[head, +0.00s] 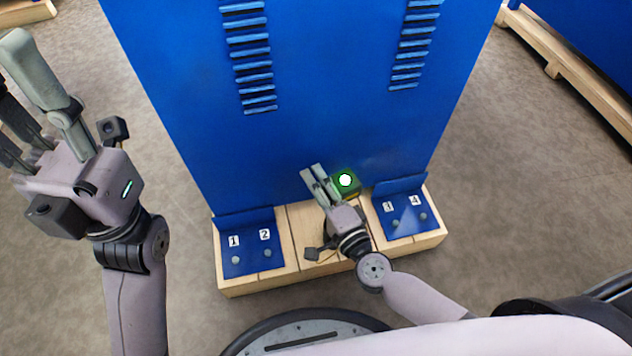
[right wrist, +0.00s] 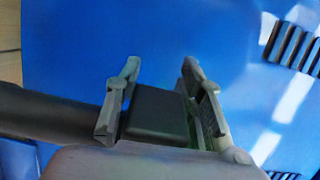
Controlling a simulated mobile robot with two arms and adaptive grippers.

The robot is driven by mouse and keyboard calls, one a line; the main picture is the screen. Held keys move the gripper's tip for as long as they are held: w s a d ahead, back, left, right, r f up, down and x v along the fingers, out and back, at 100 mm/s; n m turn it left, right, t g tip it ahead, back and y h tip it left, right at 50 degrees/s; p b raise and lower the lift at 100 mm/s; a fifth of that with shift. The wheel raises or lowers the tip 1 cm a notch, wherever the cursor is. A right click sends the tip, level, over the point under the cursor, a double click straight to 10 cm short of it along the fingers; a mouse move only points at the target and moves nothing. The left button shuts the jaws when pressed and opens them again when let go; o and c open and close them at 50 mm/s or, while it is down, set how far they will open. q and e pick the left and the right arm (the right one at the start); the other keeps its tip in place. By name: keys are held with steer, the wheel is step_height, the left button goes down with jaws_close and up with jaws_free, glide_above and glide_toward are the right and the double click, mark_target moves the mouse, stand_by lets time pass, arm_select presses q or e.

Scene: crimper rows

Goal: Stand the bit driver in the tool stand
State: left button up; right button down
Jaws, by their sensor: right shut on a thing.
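My right gripper (head: 316,177) is low in front of the blue panel, over the middle of the wooden base. In the right wrist view the fingers (right wrist: 160,95) are shut on a dark block-shaped thing, which I take for the bit driver (right wrist: 155,115). A dark cylinder (right wrist: 45,113) shows left of the fingers; I cannot tell whether it belongs to it. A green block with a glowing white spot (head: 345,181) is right beside the fingertips. I cannot tell whether it is the tool stand. My left gripper (head: 12,88) is raised at the left, open and empty.
A tall blue panel (head: 310,100) with slotted columns stands behind the wooden base (head: 303,222). Blue plates numbered 1 and 2 (head: 252,252) and 3 and 4 (head: 405,222) flank the right gripper. Grey floor (head: 500,190) is clear at right.

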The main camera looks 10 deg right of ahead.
stand_by(0.4)
steer(key=c, duration=1.1)
jaws_free()
steer(key=shift+o, duration=0.6)
steer(key=v, duration=1.2)
